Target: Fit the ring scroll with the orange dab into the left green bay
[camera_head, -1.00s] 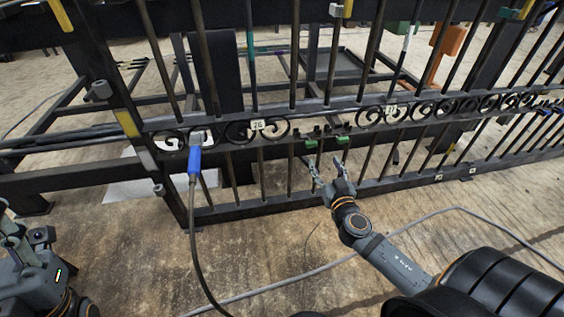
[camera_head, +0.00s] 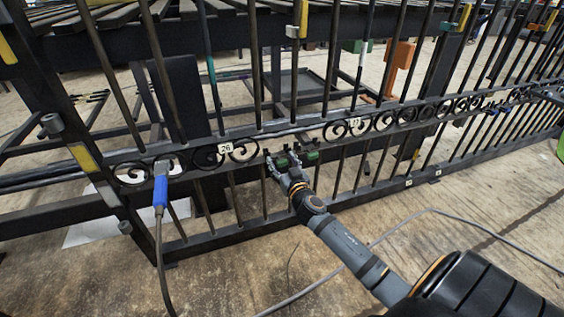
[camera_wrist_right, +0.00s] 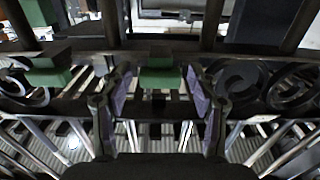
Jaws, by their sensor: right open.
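Two green bays sit on the gate's middle rail in the head view, a left one (camera_head: 282,162) and a right one (camera_head: 312,157). In the right wrist view a green block (camera_wrist_right: 160,77) shows between the spread fingers (camera_wrist_right: 160,95), and another (camera_wrist_right: 50,76) lies to the left. No scroll shows between the fingers, and I cannot tell if they touch the block. Dark scrolls sit along the rail, some by the 26 tag (camera_head: 232,148). I cannot make out an orange dab. My left gripper is out of view.
Upright bars of the gate (camera_head: 335,172) stand close on both sides of my right gripper. A blue-handled cable (camera_head: 160,195) hangs at the left of the gate. More scrolls run right past the 27 tag (camera_head: 353,123). A grey cable crosses the floor.

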